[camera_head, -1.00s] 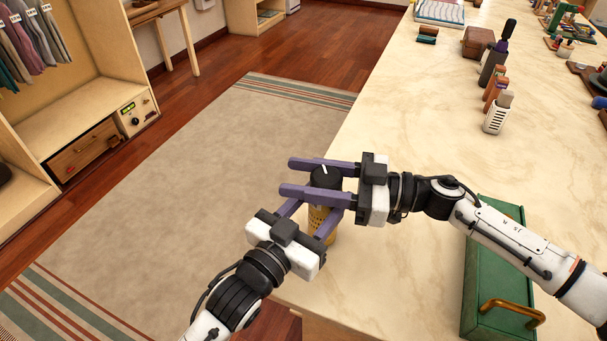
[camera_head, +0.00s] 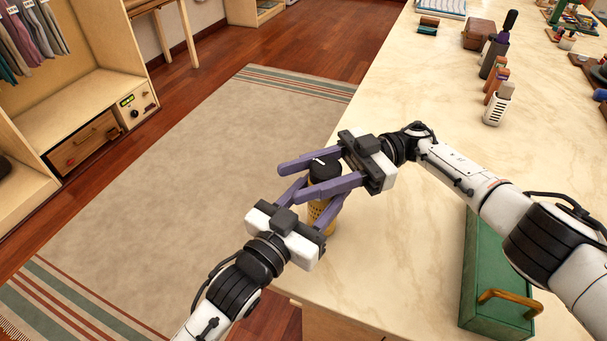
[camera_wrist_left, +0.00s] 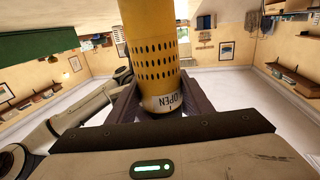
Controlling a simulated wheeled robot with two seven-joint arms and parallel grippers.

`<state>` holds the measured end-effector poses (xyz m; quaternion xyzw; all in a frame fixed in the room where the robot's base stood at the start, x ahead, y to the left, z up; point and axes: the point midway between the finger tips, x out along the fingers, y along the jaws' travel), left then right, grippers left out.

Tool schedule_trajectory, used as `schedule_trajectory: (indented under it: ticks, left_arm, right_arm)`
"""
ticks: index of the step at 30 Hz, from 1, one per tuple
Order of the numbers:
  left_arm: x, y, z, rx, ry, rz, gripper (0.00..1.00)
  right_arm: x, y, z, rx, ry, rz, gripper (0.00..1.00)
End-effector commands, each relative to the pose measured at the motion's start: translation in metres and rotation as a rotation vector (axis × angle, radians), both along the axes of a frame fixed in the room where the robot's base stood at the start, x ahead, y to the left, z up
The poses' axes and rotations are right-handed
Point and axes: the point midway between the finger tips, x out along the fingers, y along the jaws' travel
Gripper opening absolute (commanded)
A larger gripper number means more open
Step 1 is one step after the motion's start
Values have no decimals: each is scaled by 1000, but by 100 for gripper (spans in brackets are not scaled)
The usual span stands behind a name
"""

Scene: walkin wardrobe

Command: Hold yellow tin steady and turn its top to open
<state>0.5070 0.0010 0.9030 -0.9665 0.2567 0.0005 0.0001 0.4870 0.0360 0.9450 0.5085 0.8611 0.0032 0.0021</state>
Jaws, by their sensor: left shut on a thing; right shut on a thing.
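The yellow tin (camera_head: 319,212) stands upright near the left edge of the pale counter. Its black top (camera_head: 324,170) carries a white mark. My left gripper (camera_head: 316,207) is shut on the tin's yellow body, below the top. The fingers hide part of the tin.
A green box (camera_head: 490,270) with a brass handle lies at the counter's right front. A white slotted holder (camera_head: 497,106) and other small items stand farther back. The counter (camera_head: 400,270) is clear between tin and green box.

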Motion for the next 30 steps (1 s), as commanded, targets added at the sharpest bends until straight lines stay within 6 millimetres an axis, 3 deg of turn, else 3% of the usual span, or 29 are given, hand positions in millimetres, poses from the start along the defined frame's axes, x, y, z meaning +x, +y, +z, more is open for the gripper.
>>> schedule_trajectory:
  ticks: [28, 29, 30]
  left_arm:
    - [-3, -4, 0, -2, -2, -8, 18]
    - [-3, -4, 0, -3, -2, -8, 18]
    - [-3, -4, 0, -3, -2, -8, 18]
  right_arm:
    - [-4, -3, -2, -9, 5, 75, 20]
    - [-4, -3, -2, -8, 6, 75, 48]
    - [-4, -3, -2, -8, 6, 76, 54]
